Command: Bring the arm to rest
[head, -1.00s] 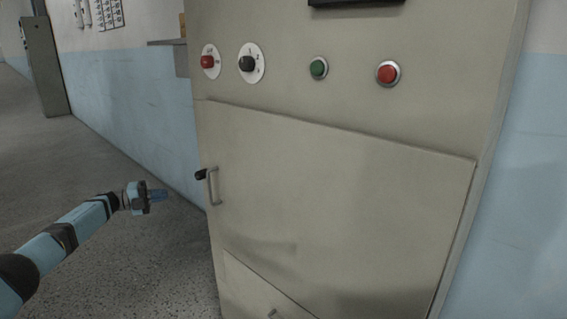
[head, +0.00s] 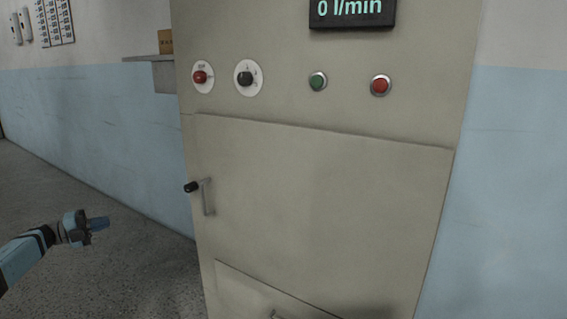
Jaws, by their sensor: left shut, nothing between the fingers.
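My left gripper (head: 99,224) shows at the lower left of the head view, at the end of my blue and black arm. Its fingers are shut and empty, pointing right. It is in the air over the grey floor, left of the cabinet and apart from it. The beige cabinet (head: 320,210) stands in the middle with its large door closed. The door's metal handle (head: 208,197) and a black knob (head: 191,187) are to the right of the gripper and higher in the picture. My right gripper is not in view.
The cabinet panel has a red switch (head: 200,77), a black switch (head: 246,78), a green button (head: 318,81) and a red button (head: 381,85). A display (head: 351,11) reads 0 l/min. A grey shelf (head: 160,70) juts from the wall. The floor (head: 110,275) around the gripper is clear.

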